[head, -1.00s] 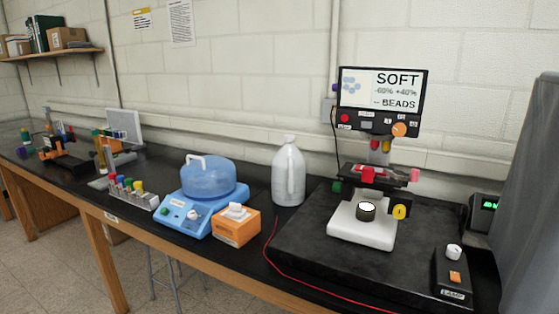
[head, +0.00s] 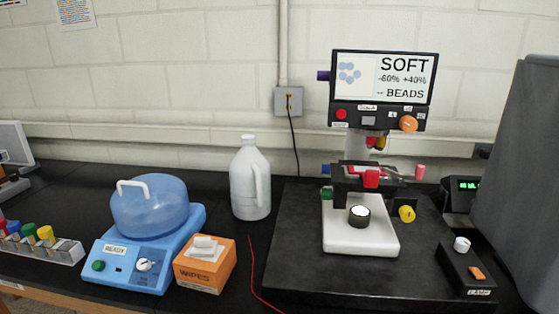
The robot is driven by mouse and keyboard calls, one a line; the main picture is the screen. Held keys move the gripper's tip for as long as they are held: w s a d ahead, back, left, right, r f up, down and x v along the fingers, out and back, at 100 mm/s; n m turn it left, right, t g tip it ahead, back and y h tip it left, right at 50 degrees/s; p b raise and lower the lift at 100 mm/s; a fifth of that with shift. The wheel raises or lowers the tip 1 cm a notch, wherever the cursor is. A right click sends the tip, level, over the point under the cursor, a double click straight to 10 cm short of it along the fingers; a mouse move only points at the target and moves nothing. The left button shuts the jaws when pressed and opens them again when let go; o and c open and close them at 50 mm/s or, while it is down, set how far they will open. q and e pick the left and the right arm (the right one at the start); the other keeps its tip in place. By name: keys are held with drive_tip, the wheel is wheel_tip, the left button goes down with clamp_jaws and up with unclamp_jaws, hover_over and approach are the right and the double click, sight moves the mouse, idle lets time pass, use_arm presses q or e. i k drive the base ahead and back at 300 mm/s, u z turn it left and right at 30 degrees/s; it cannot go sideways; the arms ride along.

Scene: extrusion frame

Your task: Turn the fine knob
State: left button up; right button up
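The microscope (head: 360,231) stands on a black slab at the right, with a white base and a screen (head: 383,78) on top. The screen reads "SOFT", "-60% +40%" and "BEADS". An orange knob (head: 408,123) sits at the right of the panel under the screen. A yellow knob (head: 407,214) is low on the right side of the microscope, and a green knob (head: 326,194) is on its left side. I cannot read which knob is the fine one. Neither of my grippers shows in the head view.
A lamp box (head: 467,268) with a white knob stands at the slab's right. Left of the slab are a white jug (head: 250,178), an orange wipes box (head: 206,264), a blue centrifuge (head: 150,232) and a tube rack (head: 40,247). A red cable (head: 252,275) lies in front.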

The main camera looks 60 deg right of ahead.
sight(326, 169)
drive_tip(key=z, duration=0.35)
drive_tip(key=i, duration=0.85)
drive_tip(key=z, duration=0.75)
